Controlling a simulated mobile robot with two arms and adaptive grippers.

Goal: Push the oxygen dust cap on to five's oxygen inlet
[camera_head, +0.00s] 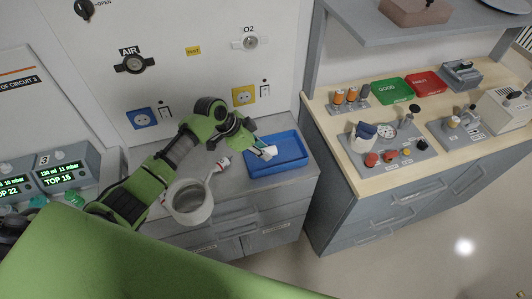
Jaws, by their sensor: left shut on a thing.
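My left gripper (260,150) reaches in from the left and is over the left part of the blue tray (302,156). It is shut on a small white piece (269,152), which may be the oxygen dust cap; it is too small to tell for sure. I cannot make out ventilator five or its oxygen inlet. A ventilator unit marked 3 (62,173) with lit green readouts stands at the left. My right gripper is not in view.
A grey cup-like vessel (190,203) is by my left forearm. The wall behind has an O2 outlet (250,42) and an AIR outlet (133,64). A wooden-topped bench (335,135) at the right holds green (391,90) and red (424,84) trays and fittings.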

